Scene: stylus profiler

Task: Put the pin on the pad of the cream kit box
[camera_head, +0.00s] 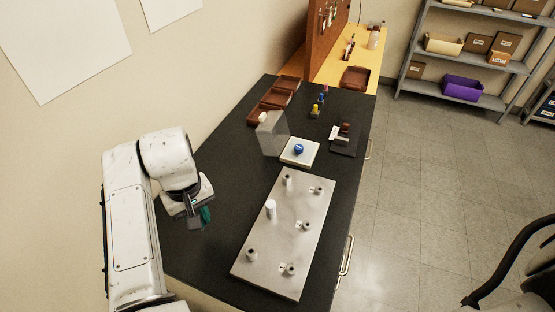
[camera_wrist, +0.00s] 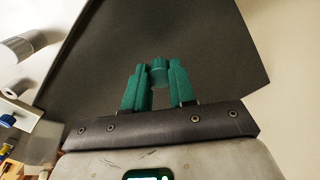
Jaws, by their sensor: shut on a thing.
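My gripper (camera_head: 203,213) hangs over the left part of the black bench top, left of the metal plate. In the wrist view its green fingers (camera_wrist: 157,88) are shut on a short teal cylinder (camera_wrist: 158,68), which I take to be the pin. The pin's lower part is hidden, and it cannot be told apart from the fingers in the head view. A low, square cream box (camera_head: 287,157), seemingly the kit box, lies on the bench well to the right of and beyond my gripper. A round blue thing (camera_head: 298,148) sits on its top. I cannot make out a separate pad.
A metal plate (camera_head: 270,250) with several upright posts lies between my gripper and the bench's right edge. A clear upright block (camera_head: 271,134) stands beside the cream box. A dark tray (camera_head: 342,149) and brown trays (camera_head: 266,114) lie farther back. Bare black bench surrounds my gripper.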

